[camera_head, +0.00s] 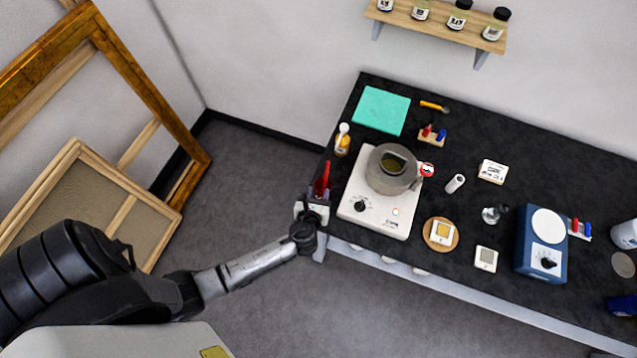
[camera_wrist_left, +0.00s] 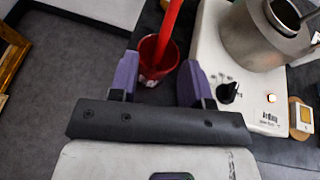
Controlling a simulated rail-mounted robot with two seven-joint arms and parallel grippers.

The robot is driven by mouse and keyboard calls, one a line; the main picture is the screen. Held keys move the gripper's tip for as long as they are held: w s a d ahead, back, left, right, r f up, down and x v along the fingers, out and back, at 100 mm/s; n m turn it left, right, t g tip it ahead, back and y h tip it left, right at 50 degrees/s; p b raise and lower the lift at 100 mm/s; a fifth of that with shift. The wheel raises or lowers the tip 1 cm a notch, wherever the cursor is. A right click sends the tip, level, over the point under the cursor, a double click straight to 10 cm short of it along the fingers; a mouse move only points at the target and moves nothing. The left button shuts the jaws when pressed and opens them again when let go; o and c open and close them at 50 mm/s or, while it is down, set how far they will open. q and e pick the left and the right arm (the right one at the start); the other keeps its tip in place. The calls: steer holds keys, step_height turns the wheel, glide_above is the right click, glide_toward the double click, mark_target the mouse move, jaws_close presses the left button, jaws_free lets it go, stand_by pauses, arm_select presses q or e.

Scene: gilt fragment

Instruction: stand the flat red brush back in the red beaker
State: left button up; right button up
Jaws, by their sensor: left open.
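The red beaker (camera_wrist_left: 150,68) stands near the left end of the dark bench, and shows as a small red shape in the head view (camera_head: 319,188). The red brush (camera_wrist_left: 171,28) has its long flat handle rising from the beaker's mouth, leaning a little; its lower end is inside the beaker, hidden by the rim. My left gripper (camera_head: 315,202) is at the beaker, and in the left wrist view (camera_wrist_left: 157,78) its purple fingers are open, one on each side of the beaker. The handle is clear of both fingers. My right gripper is in neither view.
A white hotplate (camera_head: 383,218) with a grey pot (camera_head: 391,169) stands just right of the beaker. A white-capped bottle (camera_head: 342,141) is behind it. The bench's left edge is close by, with open floor beyond. Wooden frames (camera_head: 120,80) lean at the left wall.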

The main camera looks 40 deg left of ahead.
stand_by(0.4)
arm_select(q)
steer(key=s+d+r+n+g+h+p, duration=0.35)
steer(key=s+r+n, duration=0.45)
steer(key=n, duration=0.5)
steer(key=s+d+r+n+g+h+p, duration=0.25)
steer(key=s+r+n+h, duration=0.2)
steer(key=r+n, duration=0.75)
steer(key=s+n+g+p, duration=0.2)
steer(key=s+p, duration=0.1)
steer(key=s, duration=0.5)
steer(key=shift+s+a+f+y, duration=0.15)
steer(key=shift+s+f+y, duration=0.1)
steer(key=shift+s+y, duration=0.15)
